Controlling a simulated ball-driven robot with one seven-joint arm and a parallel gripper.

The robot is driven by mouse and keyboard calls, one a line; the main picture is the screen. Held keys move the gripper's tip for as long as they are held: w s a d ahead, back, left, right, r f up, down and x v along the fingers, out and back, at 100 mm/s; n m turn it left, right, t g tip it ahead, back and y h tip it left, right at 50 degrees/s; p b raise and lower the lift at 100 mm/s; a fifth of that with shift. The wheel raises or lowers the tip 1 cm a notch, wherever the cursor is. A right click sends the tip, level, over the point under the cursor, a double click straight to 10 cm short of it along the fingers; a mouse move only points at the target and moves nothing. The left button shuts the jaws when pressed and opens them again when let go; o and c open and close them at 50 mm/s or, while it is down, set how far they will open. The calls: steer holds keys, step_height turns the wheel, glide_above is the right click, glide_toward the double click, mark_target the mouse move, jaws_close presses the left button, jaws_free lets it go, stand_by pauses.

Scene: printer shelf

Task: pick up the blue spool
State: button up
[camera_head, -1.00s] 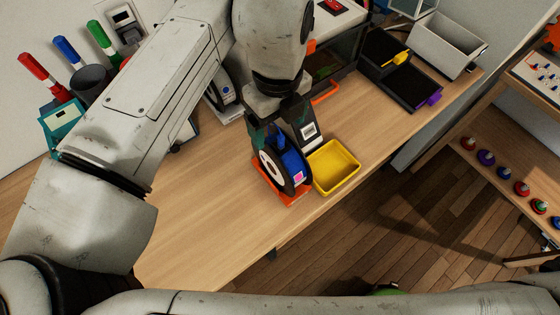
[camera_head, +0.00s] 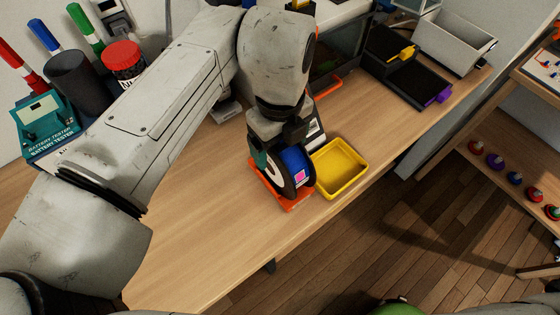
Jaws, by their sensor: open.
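The blue spool (camera_head: 293,161) stands upright on an orange holder (camera_head: 292,205) on the wooden table. It has dark side flanges and a pink label on its blue winding. My gripper (camera_head: 280,150) is over the spool from above, with its fingers down around or beside it. The jaws are open. My wrist and the spool itself hide much of the fingers, so I cannot tell whether they touch the spool.
A yellow tray (camera_head: 342,188) stands just right of the spool. Behind are a printer with an orange handle (camera_head: 327,88) and black bins (camera_head: 418,83). A red-lidded jar (camera_head: 122,60) and dark cup (camera_head: 78,82) stand left. The front table is clear.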

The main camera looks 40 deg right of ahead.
steer(key=shift+c, duration=0.3)
jaws_close()
stand_by(0.5)
